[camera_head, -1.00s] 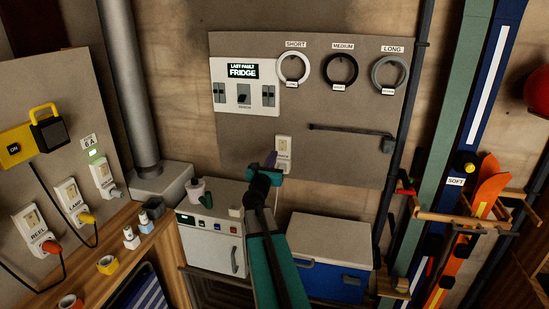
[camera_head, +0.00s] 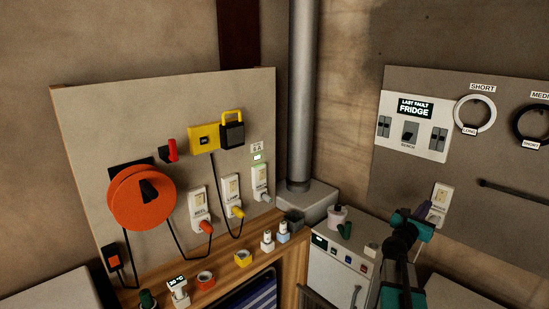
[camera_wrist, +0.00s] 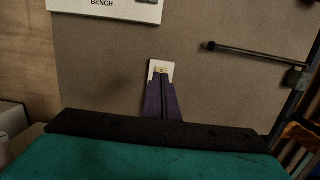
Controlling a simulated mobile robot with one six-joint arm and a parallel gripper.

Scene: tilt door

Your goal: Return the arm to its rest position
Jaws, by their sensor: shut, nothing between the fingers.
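My arm comes up from the lower right in the head view. My gripper (camera_head: 424,210) is at its end, in front of the grey panel and beside the white wall socket (camera_head: 439,199). In the wrist view my gripper's purple fingers (camera_wrist: 162,97) lie together, shut and empty. They overlap the lower part of the socket (camera_wrist: 160,70) in that view. I cannot tell whether the fingertips touch it.
A white fridge (camera_head: 341,263) stands below and left of my gripper. A fault panel (camera_head: 412,125) and cable rings (camera_head: 475,113) are on the wall. A wooden bench (camera_head: 222,277) with small items and an orange reel (camera_head: 142,198) are left.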

